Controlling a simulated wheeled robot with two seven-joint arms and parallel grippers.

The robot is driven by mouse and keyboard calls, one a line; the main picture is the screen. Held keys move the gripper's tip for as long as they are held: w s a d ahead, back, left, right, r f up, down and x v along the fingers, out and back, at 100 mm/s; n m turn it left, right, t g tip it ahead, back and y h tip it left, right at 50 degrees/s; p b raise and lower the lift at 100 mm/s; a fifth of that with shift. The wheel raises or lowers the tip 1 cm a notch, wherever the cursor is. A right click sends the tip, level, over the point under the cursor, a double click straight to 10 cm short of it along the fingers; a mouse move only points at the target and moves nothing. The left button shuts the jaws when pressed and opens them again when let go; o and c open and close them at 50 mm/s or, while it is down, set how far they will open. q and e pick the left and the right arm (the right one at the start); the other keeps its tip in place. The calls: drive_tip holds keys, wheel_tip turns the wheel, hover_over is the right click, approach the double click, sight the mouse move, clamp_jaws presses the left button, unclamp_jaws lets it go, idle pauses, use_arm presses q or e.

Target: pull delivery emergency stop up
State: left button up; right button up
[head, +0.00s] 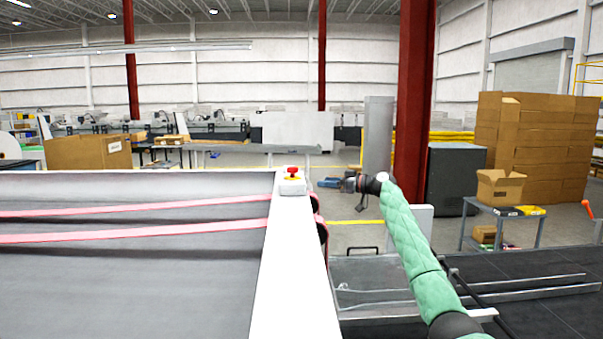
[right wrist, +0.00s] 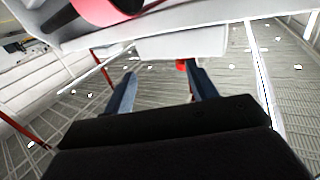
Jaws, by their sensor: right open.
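The delivery emergency stop is a red button (head: 292,171) on a small pale box (head: 292,186), which stands on the white side rail of the machine. My right gripper (head: 328,183) is just right of the box in the head view, apart from it, with its blue fingers pointing left. In the upside-down right wrist view the gripper (right wrist: 160,72) is open and nothing is held between its fingers. There the red button (right wrist: 181,64) shows beside one fingertip and is partly hidden by it; contact cannot be told. The box (right wrist: 182,43) lies beyond the fingertips. My left gripper is out of view.
The white rail (head: 288,270) borders a grey bed with pink belts (head: 140,235). Dark red rollers (head: 321,228) stick out on the rail's right side, below the gripper. A blue-grey table (head: 503,213) with a carton stands farther right.

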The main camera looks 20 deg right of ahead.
sight(292, 170)
drive_tip(key=shift+n+y, duration=0.6)
drive_tip(key=a+r, duration=0.1)
drive_tip(key=a, duration=0.1)
drive_tip(key=a+r, duration=0.3)
drive_tip(key=a, duration=0.1)
drive_tip(key=shift+w+r, duration=0.3)
drive_tip(key=shift+w, duration=0.05)
drive_tip(key=p+x, duration=0.4)
drive_tip(key=x, duration=0.2)
drive_tip(key=shift+w+a+f, duration=0.2)
drive_tip(key=shift+a, duration=0.15)
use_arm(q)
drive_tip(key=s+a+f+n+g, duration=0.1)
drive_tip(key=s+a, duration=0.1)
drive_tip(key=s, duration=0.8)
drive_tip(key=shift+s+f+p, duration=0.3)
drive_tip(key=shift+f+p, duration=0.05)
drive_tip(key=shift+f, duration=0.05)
use_arm(e)
drive_tip(key=shift+w+a+f, duration=0.1)
drive_tip(key=shift+w+a, duration=0.15)
drive_tip(key=shift+c, duration=0.5)
